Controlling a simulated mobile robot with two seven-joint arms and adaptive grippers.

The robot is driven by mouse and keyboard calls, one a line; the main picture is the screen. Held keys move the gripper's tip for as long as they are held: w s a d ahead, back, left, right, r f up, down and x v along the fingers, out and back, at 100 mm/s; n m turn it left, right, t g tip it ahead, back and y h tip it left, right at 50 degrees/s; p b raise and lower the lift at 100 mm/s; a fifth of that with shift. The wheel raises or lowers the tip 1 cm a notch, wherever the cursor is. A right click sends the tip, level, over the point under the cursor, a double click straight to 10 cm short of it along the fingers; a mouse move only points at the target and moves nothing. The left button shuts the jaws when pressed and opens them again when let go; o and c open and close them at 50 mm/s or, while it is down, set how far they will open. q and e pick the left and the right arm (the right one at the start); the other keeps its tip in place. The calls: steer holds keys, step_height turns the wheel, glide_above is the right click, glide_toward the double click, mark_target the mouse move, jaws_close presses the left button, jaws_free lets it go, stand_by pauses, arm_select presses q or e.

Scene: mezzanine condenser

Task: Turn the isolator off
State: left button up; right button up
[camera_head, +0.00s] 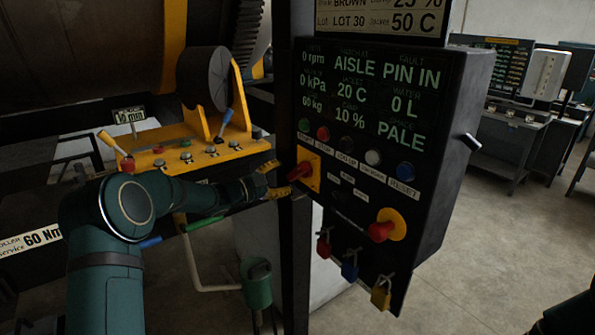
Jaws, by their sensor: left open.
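The isolator (302,171) is a red handle on a yellow plate at the left edge of the dark control panel. The handle sits tilted, its lower end toward the left. My left gripper (277,180) comes in from the left and is open, its yellow-and-black fingertips just left of the red handle. I cannot tell whether a fingertip touches it. My right gripper is not in view.
The control panel (365,140) carries lit readouts, a row of buttons and a red knob (381,231) on a round yellow plate. A yellow bench with levers (185,150) stands behind my left arm.

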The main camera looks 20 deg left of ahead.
mark_target(294, 173)
arm_select(q)
steer(key=x, duration=0.6)
steer(key=shift+p, duration=0.35)
steer(key=shift+s, duration=0.1)
jaws_close()
